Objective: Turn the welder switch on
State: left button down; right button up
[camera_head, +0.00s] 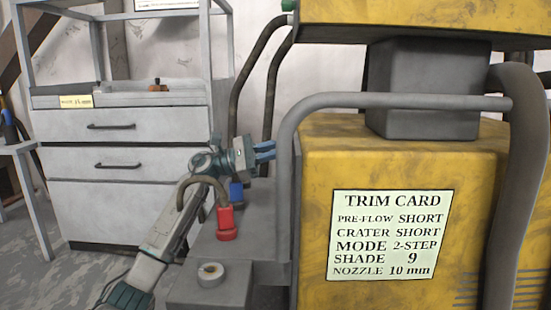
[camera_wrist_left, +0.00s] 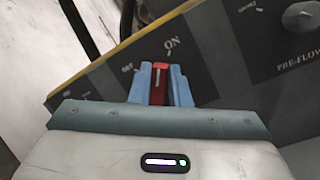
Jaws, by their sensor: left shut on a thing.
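The red welder switch (camera_wrist_left: 159,84) sits on a dark panel (camera_wrist_left: 215,62) in the left wrist view, with the labels OFF to its left and ON above it. My left gripper (camera_wrist_left: 160,82) has its two blue fingers closed on either side of the switch. The white line on the switch points up, near the ON label; its exact setting is hard to tell. In the head view my left gripper (camera_head: 264,151) reaches to the left side of the yellow welder (camera_head: 400,160); the switch is hidden there. My right gripper is not in view.
A grey tube handle (camera_head: 400,101) runs across the welder front, close to my left gripper. A trim card (camera_head: 390,236) is on the welder. A PRE-FLOW knob (camera_wrist_left: 300,17) is at the panel's right.

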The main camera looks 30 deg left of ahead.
pick_arm(q)
jog(key=shift+m, duration=0.5)
jog(key=c, duration=1.4)
grip_release()
jog(key=shift+o, duration=0.2)
jog(key=s+d+r+p, duration=0.2)
jog(key=s+d, duration=0.2)
jog(key=s, duration=0.3)
jog(key=s+d+r+p, duration=0.3)
jog(key=s+d, duration=0.1)
jog(key=s, duration=0.2)
jog(key=shift+s+d+p, duration=0.2)
jog(key=shift+s+p, duration=0.1)
jog(key=shift+s, duration=0.05)
jog(key=shift+a, duration=0.1)
